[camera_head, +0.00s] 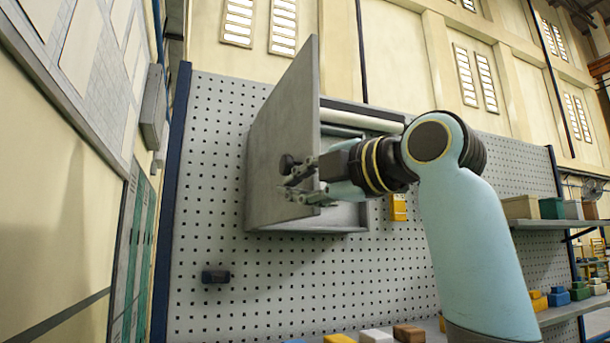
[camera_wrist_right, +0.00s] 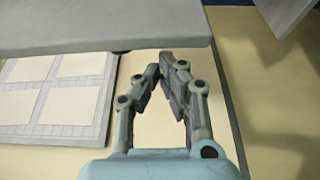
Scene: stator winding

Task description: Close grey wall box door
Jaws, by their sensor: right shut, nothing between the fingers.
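The grey wall box (camera_head: 343,215) is mounted on the perforated board, and its door (camera_head: 285,115) stands open, swung outward. A dark round knob (camera_head: 288,163) shows on the door's face. My right gripper (camera_head: 298,188) reaches in from the right, its fingers overlapping the door's lower right part just beside the knob; I cannot tell whether they touch it. In the right wrist view the gripper (camera_wrist_right: 166,68) is shut with nothing between its fingertips, close to a grey slab edge (camera_wrist_right: 100,28). My left gripper is not in view.
The perforated board (camera_head: 215,135) carries a small dark peg (camera_head: 215,276) below left of the box. A yellow item (camera_head: 399,208) hangs to the right of the box. Shelves with bins (camera_head: 552,208) and several coloured blocks (camera_head: 410,333) lie at the right and bottom.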

